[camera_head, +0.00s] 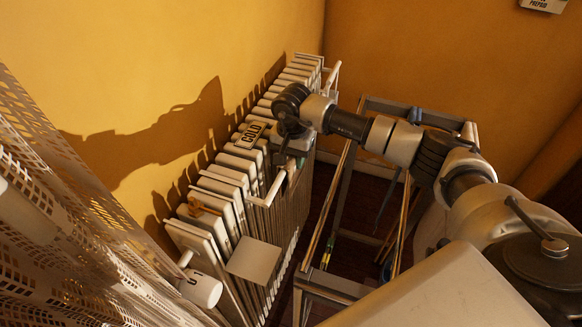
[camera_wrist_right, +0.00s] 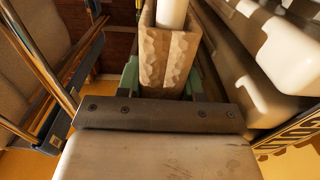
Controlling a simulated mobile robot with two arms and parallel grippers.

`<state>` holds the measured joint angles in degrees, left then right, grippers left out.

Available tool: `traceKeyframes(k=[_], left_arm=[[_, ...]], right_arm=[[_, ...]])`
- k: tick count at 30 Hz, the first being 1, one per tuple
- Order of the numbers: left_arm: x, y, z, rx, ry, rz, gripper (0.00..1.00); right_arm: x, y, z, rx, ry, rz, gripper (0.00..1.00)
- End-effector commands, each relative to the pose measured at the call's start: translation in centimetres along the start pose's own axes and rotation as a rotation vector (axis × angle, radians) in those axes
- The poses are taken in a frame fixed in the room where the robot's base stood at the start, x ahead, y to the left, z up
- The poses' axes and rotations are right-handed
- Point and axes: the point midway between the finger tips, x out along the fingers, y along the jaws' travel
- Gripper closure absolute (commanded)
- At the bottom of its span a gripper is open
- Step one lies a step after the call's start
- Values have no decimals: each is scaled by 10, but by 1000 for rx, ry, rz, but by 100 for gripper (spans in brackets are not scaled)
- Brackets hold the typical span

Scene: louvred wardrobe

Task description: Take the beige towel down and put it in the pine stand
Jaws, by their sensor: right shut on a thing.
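The beige towel (camera_wrist_right: 153,58) is textured and hangs folded over a white rail (camera_wrist_right: 172,14) in the right wrist view. My right gripper (camera_head: 290,160) reaches over the radiator's front side in the head view. Its green fingertips (camera_wrist_right: 160,80) are shut on the towel, one on each side. The towel is mostly hidden by my gripper in the head view. The pine stand (camera_head: 324,285) is an open frame with wooden and grey bars, right of the radiator. It also shows at the left of the right wrist view (camera_wrist_right: 58,128). My left gripper is not in view.
A white ribbed radiator (camera_head: 225,180) runs along the yellow wall, with a COLD sign (camera_head: 252,134) on it. A pale square panel (camera_head: 254,261) and a white valve knob (camera_head: 203,289) are at its near end. A perforated white panel (camera_head: 60,200) stands at left.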

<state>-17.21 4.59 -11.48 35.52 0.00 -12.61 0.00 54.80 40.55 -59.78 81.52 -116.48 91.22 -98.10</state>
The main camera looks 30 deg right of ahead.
Motion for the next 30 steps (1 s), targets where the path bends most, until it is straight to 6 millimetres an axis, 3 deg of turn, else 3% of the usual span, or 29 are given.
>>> traceKeyframes(k=[30], left_arm=[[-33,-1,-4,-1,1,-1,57]], right_arm=[[-72,0,0,0,1,-1,92]])
